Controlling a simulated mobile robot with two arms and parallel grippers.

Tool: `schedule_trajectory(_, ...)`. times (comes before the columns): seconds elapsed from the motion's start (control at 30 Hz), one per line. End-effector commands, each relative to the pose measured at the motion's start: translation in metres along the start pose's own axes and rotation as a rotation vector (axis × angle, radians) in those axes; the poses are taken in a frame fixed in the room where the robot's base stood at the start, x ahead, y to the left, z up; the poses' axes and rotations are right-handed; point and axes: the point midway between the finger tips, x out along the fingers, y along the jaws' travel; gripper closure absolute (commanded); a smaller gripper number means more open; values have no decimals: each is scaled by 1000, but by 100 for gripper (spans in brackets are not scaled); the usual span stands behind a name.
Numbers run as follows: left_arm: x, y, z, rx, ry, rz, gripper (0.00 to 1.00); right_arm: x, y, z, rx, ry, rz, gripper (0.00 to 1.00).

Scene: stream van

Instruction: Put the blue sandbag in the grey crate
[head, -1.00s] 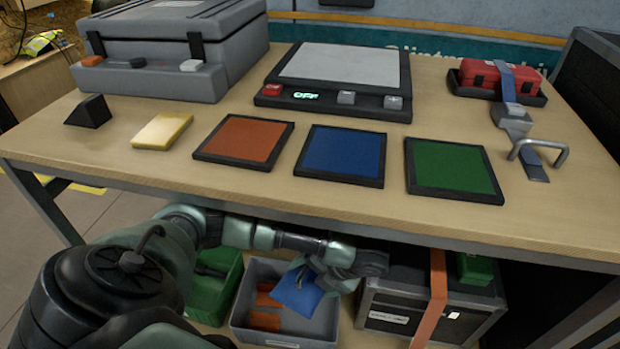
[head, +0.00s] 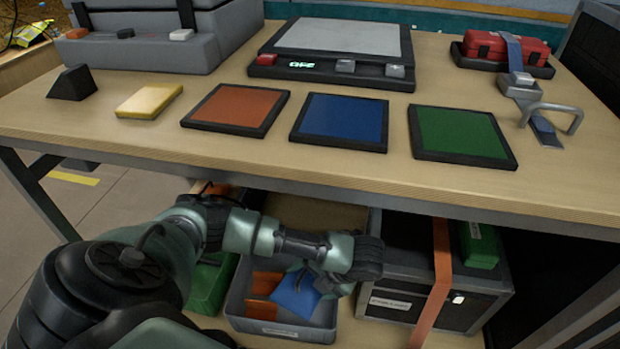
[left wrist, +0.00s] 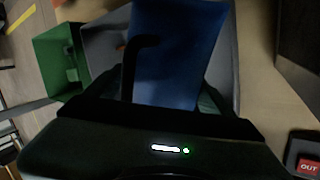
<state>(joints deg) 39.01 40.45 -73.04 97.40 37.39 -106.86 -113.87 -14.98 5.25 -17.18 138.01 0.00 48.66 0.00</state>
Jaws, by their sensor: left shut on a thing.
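The blue sandbag (head: 296,295) hangs tilted over the grey crate (head: 322,325) on the lower shelf under the table. My left gripper (head: 310,275) is shut on the sandbag; the fingertips are partly hidden by the arm. In the left wrist view the sandbag (left wrist: 178,55) fills the middle, with the grey crate (left wrist: 103,45) behind it. I cannot tell whether the bag touches the crate floor. Orange pieces (head: 262,295) lie inside the crate. My right gripper is not in view.
A green crate (head: 207,285) stands left of the grey crate, and a black case (head: 420,270) with an orange strap stands close on its right. The tabletop edge (head: 330,178) overhangs the shelf. Orange, blue and green mats lie on the table.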

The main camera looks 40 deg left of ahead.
Motion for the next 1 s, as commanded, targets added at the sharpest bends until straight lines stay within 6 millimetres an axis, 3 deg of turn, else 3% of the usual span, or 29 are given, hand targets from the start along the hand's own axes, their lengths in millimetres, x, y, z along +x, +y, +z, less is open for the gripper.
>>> schedule_trajectory(0.6, 9, -5, 1, -3, -3, 1, 89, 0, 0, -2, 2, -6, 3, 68)
schedule_trajectory(0.63, 10, -6, 0, -1, -1, 0, 14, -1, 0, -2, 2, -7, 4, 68)
schedule_trajectory(0.67, 10, -6, 0, -1, -1, 0, 5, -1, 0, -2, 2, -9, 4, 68)
schedule_trajectory(0.7, 10, -6, 0, -1, -1, 0, 0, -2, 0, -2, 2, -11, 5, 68)
schedule_trajectory(1.0, 5, -3, 1, -2, -1, -1, 0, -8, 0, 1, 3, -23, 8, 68)
